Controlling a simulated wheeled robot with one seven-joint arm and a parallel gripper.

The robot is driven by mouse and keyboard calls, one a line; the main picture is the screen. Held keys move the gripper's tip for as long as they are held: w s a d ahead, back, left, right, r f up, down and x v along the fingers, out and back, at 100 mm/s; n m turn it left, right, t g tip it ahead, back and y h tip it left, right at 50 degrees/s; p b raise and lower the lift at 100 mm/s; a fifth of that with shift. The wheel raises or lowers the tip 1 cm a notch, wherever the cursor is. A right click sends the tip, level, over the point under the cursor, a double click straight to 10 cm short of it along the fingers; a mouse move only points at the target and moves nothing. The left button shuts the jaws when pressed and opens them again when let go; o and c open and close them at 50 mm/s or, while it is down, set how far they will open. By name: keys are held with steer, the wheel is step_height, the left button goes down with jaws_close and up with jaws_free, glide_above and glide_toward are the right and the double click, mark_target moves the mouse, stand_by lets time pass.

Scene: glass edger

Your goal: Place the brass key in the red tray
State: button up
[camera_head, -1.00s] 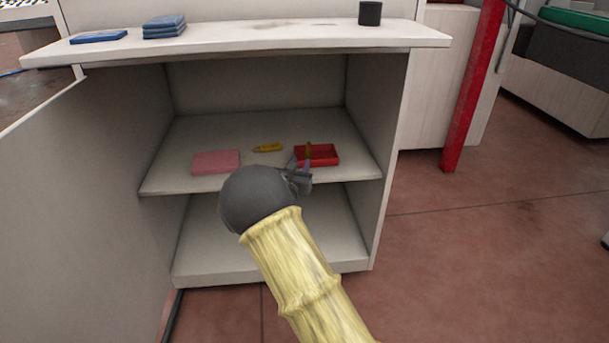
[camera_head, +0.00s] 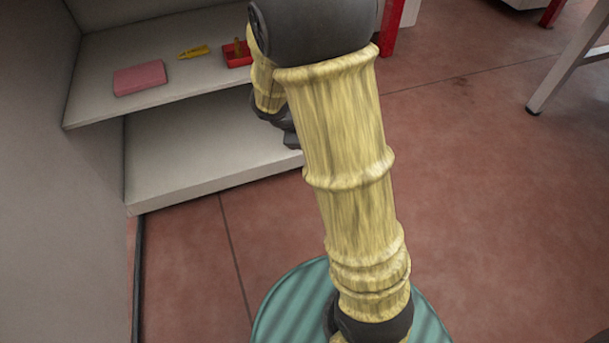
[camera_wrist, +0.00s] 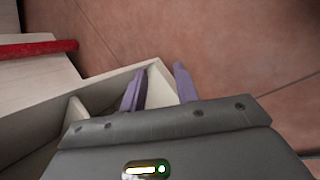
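The red tray (camera_head: 234,60) lies on the upper inside shelf of the cabinet in the head view, partly hidden by my arm. A small brass-coloured piece (camera_head: 238,46), which looks like the brass key, stands up inside the tray; its full shape is too small to make out. My gripper (camera_wrist: 163,75) shows two purple-grey fingers spread apart with nothing between them in the wrist view. In the head view it is mostly hidden behind my arm, in front of the cabinet and apart from the tray.
A pink block (camera_head: 139,78) and a yellow tool with dark marks (camera_head: 194,52) lie left of the tray on the same shelf (camera_head: 95,105). The lower shelf (camera_head: 195,150) is bare. Open reddish floor (camera_head: 470,190) lies to the right. A red post (camera_wrist: 40,48) shows in the wrist view.

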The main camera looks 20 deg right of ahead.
steer(key=s+a+r+m+y, duration=0.1)
steer(key=s+a+m+y, duration=0.5)
steer(key=s+m, duration=0.5)
steer(key=shift+s+a+r, duration=0.25)
steer(key=shift+s+a, duration=0.25)
steer(key=shift+s, duration=0.15)
steer(key=w+p+v, duration=0.3)
steer(key=p+v, duration=1.1)
steer(key=shift+r, duration=0.25)
steer(key=shift+d+f, duration=0.1)
